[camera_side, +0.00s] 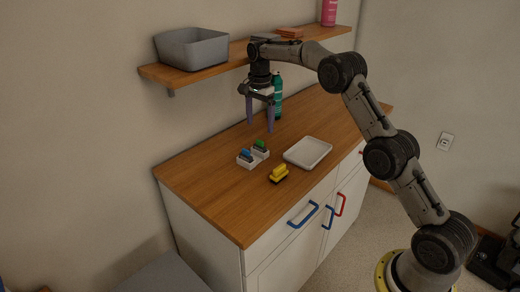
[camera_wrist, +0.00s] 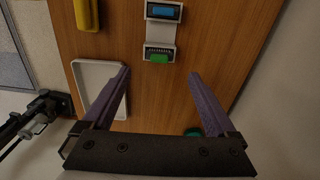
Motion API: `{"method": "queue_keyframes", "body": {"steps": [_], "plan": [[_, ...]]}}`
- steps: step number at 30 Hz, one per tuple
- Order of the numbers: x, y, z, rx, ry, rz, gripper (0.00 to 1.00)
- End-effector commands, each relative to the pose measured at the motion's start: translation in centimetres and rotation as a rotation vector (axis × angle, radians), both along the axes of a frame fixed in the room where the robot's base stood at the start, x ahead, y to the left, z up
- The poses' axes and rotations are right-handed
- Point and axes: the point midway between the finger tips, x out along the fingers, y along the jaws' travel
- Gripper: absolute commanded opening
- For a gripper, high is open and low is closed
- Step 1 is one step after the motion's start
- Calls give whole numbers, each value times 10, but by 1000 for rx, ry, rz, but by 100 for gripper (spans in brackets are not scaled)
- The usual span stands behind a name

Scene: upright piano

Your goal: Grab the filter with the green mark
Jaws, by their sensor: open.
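The green-marked filter (camera_side: 260,144) sits in the right part of a small white holder (camera_side: 252,164) on the wooden counter. In the wrist view the green-marked filter (camera_wrist: 159,57) lies beyond the fingertips, near the top middle. A blue-marked filter (camera_side: 246,154) sits in the holder's other part, and it also shows in the wrist view (camera_wrist: 163,11). My gripper (camera_side: 260,130) is open and empty, pointing down above the counter behind the holder. In the wrist view my gripper (camera_wrist: 160,72) has its two purple fingers spread wide apart, with nothing between them.
A yellow block (camera_side: 279,172) lies in front of the holder. A white tray (camera_side: 296,160) is to its right. A green bottle (camera_side: 278,95) stands behind my gripper. A shelf (camera_side: 215,64) with a grey bin (camera_side: 192,48) hangs above. The counter's left part is clear.

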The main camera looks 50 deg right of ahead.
Motion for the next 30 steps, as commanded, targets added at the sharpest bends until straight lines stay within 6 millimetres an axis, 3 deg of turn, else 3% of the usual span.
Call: {"method": "queue_keyframes", "body": {"steps": [3,10,19,29,30], "plan": [[0,0,-17,1,2,1,92],[-1,0,-33,0,2,2,92],[-2,1,-73,1,1,2,92],[-2,1,-79,0,-1,2,92],[-2,1,-79,0,-1,2,85]]}}
